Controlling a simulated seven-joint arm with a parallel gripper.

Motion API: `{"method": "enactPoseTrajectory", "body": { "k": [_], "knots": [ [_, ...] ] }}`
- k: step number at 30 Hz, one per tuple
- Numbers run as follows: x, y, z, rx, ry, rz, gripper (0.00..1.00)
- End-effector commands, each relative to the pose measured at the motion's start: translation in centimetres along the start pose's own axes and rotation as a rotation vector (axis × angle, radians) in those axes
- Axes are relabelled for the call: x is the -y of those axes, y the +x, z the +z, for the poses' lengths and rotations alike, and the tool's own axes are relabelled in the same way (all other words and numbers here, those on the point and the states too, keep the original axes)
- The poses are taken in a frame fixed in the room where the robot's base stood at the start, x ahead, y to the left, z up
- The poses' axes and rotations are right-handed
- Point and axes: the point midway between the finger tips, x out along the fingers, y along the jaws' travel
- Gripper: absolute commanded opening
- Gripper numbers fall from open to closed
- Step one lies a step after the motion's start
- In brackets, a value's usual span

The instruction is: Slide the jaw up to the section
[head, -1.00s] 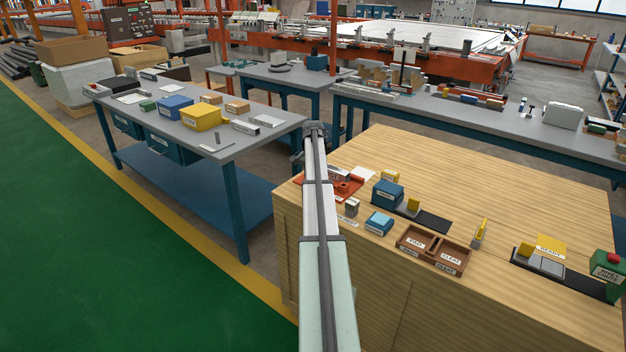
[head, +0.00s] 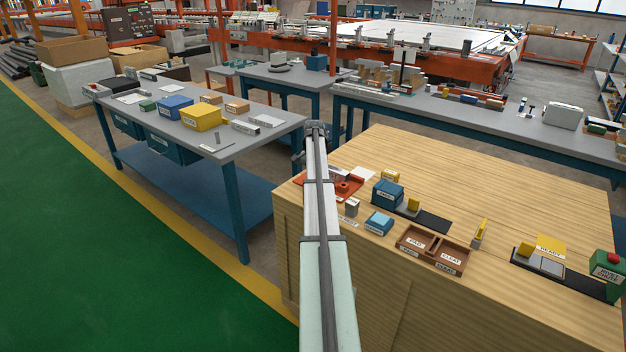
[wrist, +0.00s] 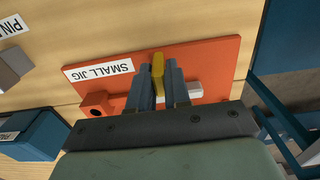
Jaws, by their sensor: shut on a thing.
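The orange plate labelled SMALL JIG (wrist: 215,62) lies flat on the wooden bench; part of it shows in the head view (head: 352,194), beside my arm. In the wrist view my gripper (wrist: 160,82) is over the plate, its two dark fingers shut on a yellow piece (wrist: 158,66), apparently the jaw's grip. The body below it is hidden by the fingers. A pale block (wrist: 194,90), likely the section, lies just right of the fingers; I cannot tell whether the jaw touches it. An orange block with a dark hole (wrist: 97,103) stands at the plate's left.
A blue box (wrist: 35,135) and a grey block (wrist: 14,62) are left of the plate in the wrist view. In the head view, a brown two-part tray (head: 432,250) and a green box with a red button (head: 606,275) stand farther right. The bench's rear is clear.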

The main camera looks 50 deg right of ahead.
Motion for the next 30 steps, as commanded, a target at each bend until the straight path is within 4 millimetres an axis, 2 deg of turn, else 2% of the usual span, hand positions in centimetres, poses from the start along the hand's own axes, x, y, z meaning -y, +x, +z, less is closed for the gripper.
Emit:
{"method": "enactPoseTrajectory", "body": {
  "k": [1,6,15,16,21,30],
  "knots": [
    [0.1,-0.1,-1.2,0.0,0.002,0.0,0.0],
    [0.2,-0.1,-4.0,0.0,0.002,0.0,0.0],
    [0.0,0.0,-4.2,-0.002,0.001,0.0,0.0],
    [0.0,0.0,-4.2,-0.002,0.001,0.0,0.2],
    [0.0,0.0,-4.2,-0.001,0.001,0.0,0.36],
    [0.0,-0.1,-4.1,-0.001,0.0,0.0,0.38]
  ]
}}
